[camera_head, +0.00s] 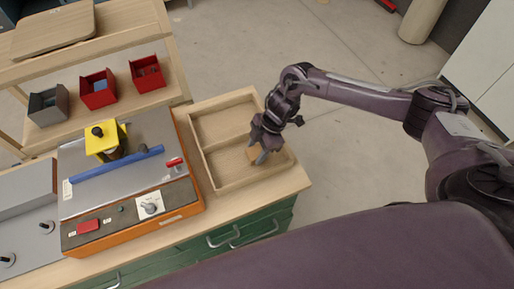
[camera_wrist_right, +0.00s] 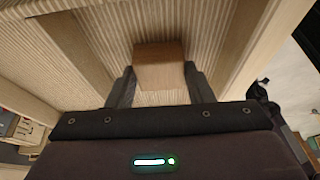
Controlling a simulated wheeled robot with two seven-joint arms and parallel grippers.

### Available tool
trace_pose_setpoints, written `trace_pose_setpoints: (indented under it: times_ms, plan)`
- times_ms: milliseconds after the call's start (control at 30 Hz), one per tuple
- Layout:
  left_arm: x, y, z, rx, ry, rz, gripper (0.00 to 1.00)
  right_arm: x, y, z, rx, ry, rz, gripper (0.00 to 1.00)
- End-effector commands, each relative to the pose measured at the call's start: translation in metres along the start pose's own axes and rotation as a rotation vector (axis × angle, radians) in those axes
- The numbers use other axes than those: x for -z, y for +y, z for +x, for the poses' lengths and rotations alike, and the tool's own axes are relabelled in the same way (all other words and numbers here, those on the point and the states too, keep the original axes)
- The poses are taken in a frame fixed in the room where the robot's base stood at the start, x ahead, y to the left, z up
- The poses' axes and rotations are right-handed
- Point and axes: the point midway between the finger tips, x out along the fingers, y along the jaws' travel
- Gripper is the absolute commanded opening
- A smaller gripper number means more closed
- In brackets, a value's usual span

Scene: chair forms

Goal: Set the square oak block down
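The square oak block (camera_wrist_right: 160,66) is between the two fingers of my right gripper (camera_wrist_right: 160,82), and both fingertips meet its sides in the right wrist view. In the head view the right gripper (camera_head: 262,153) points down into the near compartment of a two-part wooden tray (camera_head: 228,183). A small part of the block (camera_head: 252,154) shows beside the fingers, towards the right of that compartment. I cannot tell whether the block touches the tray floor. My left gripper is not in view.
Left of the tray is an orange-sided machine (camera_head: 130,225) with a blue bar (camera_head: 117,164) and a yellow clamp (camera_head: 106,140). Red bins (camera_head: 98,92) and a grey bin (camera_head: 48,106) stand on a shelf behind. The far tray compartment (camera_head: 222,122) looks empty.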

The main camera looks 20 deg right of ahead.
Motion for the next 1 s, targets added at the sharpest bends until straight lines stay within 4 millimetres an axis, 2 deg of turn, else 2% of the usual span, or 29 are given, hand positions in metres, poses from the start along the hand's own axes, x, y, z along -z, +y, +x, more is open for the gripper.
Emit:
trace_pose_setpoints:
  times_ms: [33, 133, 400, 533, 667, 1000]
  plan:
    - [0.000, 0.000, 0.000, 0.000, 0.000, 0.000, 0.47, 0.000, 0.000, 0.000, 0.000, 0.000, 0.000, 0.54]
    - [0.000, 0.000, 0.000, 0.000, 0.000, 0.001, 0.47, 0.000, 0.000, 0.000, 0.000, 0.000, 0.000, 0.66]
    - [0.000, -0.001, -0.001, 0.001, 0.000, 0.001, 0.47, 0.001, 0.000, -0.001, 0.000, 0.000, 0.000, 0.66]
    - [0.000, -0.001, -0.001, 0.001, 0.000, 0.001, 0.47, 0.001, 0.001, -0.009, -0.002, 0.001, 0.001, 0.66]
    - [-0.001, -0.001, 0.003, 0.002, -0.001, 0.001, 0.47, 0.001, 0.001, -0.031, -0.003, 0.000, -0.002, 0.66]
    - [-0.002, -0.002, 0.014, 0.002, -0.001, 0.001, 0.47, 0.001, 0.001, -0.100, -0.003, 0.000, -0.001, 0.66]
